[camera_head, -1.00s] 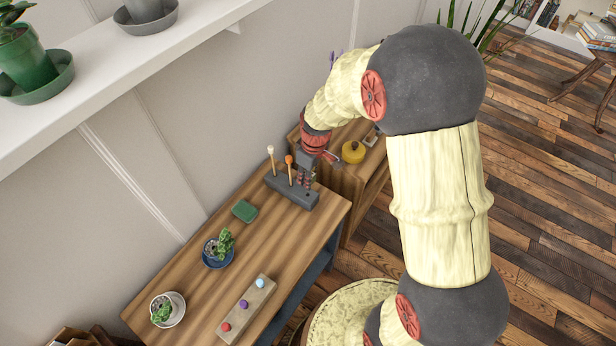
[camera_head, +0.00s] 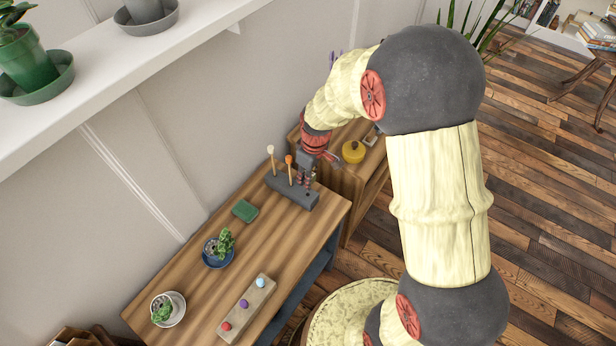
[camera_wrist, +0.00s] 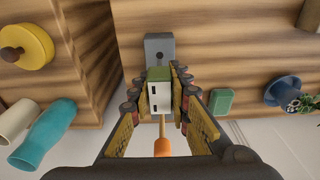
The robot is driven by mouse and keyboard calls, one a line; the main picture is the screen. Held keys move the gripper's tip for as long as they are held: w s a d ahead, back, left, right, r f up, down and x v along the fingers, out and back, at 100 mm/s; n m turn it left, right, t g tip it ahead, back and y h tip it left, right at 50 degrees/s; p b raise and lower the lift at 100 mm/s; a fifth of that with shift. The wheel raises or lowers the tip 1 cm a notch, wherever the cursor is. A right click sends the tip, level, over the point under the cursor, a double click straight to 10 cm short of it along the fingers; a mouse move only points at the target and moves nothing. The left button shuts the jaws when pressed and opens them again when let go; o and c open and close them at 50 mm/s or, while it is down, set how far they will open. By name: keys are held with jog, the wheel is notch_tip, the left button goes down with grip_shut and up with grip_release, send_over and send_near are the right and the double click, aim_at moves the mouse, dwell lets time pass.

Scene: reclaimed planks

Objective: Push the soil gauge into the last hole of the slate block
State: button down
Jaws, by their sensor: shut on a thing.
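The slate block (camera_head: 305,200) is a long dark bar near the far right end of the plank table. It also shows in the wrist view (camera_wrist: 159,42), with a small dark spot on its top. Two probes stand upright in it, one with a white top (camera_head: 270,149) and one with an orange top (camera_head: 289,159). My gripper (camera_head: 305,183) is low over the block, right of the orange-topped probe. In the wrist view it is shut on the soil gauge (camera_wrist: 160,91), a pale, green-edged head with two dark slots. The gauge's lower end is hidden.
A green box (camera_head: 244,211), a potted plant in a blue dish (camera_head: 219,248) and a pale block with coloured knobs (camera_head: 247,309) stand on the table. A yellow pot (camera_head: 353,152) is on the neighbouring cabinet. The wall runs close behind.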

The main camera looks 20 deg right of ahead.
jog(key=shift+f+b, duration=1.95)
jog(key=shift+f, duration=1.2)
dwell(0.4)
jog(key=c, duration=1.6)
grip_release()
jog(key=r, duration=0.8)
jog(key=s+r, duration=0.1)
jog(key=r, duration=0.3)
jog(key=shift+d, duration=0.4)
jog(key=shift+r+p, duration=3.3)
jog(key=shift+r, duration=1.2)
